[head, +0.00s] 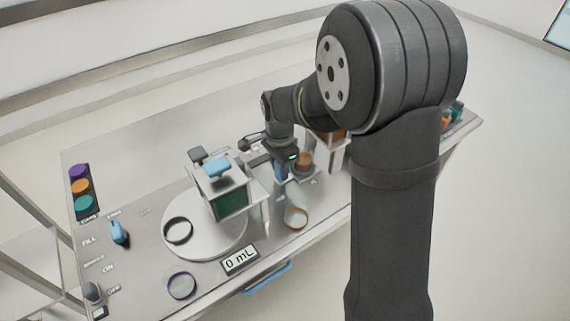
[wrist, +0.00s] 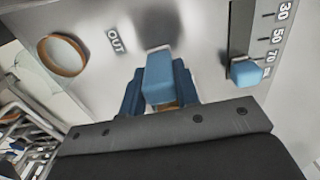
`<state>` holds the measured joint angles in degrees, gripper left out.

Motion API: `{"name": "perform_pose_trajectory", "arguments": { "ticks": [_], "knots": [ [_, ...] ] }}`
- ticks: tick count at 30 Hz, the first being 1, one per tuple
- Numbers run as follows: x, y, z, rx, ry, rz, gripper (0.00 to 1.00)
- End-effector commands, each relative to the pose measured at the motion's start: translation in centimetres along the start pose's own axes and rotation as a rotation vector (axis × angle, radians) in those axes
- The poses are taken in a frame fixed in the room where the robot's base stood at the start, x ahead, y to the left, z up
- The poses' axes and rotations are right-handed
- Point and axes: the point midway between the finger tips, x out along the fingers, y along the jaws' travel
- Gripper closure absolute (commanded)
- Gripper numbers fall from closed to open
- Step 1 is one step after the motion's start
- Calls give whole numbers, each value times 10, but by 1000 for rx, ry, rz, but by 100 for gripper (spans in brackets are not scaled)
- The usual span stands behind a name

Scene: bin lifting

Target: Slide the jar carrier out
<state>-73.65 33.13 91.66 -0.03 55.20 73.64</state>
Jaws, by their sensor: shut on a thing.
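My gripper (head: 284,162) reaches down to the table near the middle of the head view. In the wrist view its two blue fingers (wrist: 158,88) are shut on a blue block-shaped handle (wrist: 160,72), one finger on each side. The handle appears to belong to the jar carrier, whose body is mostly hidden in both views. A brown round piece (head: 304,158) shows just right of the gripper in the head view. The word OUT is printed on the metal surface beside the handle in the wrist view.
A blue slider knob (wrist: 245,72) sits in a slot marked 30, 50, 70. A brown-rimmed clear vessel (head: 296,218) is near the front edge. A green-fronted box (head: 230,203) stands over a white turntable (head: 207,247). A 0 mL display (head: 240,260) lies in front.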

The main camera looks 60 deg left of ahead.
Motion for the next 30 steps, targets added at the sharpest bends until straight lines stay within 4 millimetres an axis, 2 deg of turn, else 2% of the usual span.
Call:
{"name": "perform_pose_trajectory", "arguments": {
  "ticks": [2, 3, 6, 15, 19, 23, 30],
  "knots": [
    [0, 0, 0, 1, -1, -1, 100],
    [0, 0, 0, 1, -1, -1, 69],
    [0, 0, 0, 1, -1, -1, 49],
    [-1, 0, 0, 1, 0, -1, 49],
    [-11, 0, 0, 1, 0, -2, 49],
    [-35, -1, -1, 1, 1, -5, 49],
    [-95, -1, -1, 1, 1, -6, 49]
  ]
}}
